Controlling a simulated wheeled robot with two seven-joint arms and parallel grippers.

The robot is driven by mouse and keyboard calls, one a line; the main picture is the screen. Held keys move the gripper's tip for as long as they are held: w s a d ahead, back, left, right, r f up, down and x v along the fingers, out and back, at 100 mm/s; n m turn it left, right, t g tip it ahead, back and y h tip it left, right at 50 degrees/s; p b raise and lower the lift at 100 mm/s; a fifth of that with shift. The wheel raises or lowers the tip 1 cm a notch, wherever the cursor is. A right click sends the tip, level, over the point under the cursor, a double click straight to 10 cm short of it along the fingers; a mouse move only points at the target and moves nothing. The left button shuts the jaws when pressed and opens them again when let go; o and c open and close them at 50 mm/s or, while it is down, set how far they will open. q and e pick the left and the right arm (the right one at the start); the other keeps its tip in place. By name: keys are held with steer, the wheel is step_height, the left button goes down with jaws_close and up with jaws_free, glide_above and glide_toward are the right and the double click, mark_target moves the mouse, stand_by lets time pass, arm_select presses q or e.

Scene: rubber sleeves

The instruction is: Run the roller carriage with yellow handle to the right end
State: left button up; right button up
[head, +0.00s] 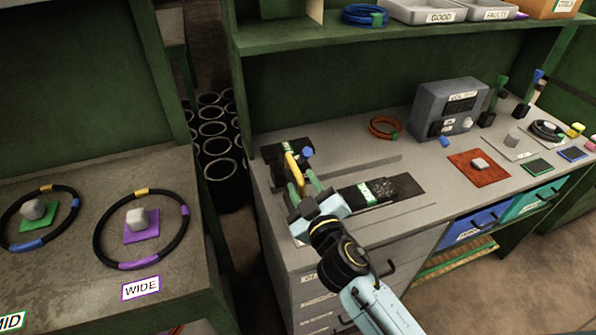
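The roller carriage with its yellow handle (291,164) is at the left part of a bench-top track, beside a dark block and a blue knob (308,152). My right gripper (302,181) reaches in from the lower right, with its fingertips at the yellow handle. The fingers overlap the carriage in the picture, so I cannot tell whether they are closed on the handle. A flat black strip (404,187) with a green and white label (376,191) lies to the right of the gripper. My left gripper is not in view.
A grey box device (452,108), an orange ring (383,127) and a red mat (478,166) stand farther right on the bench. A shelf with grey trays (425,10) is above. A separate table at left holds black rings (142,266). A gap with black tubes separates the two.

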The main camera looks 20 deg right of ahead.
steer(key=shift+w, duration=2)
steer(key=shift+c, duration=0.4)
jaws_close()
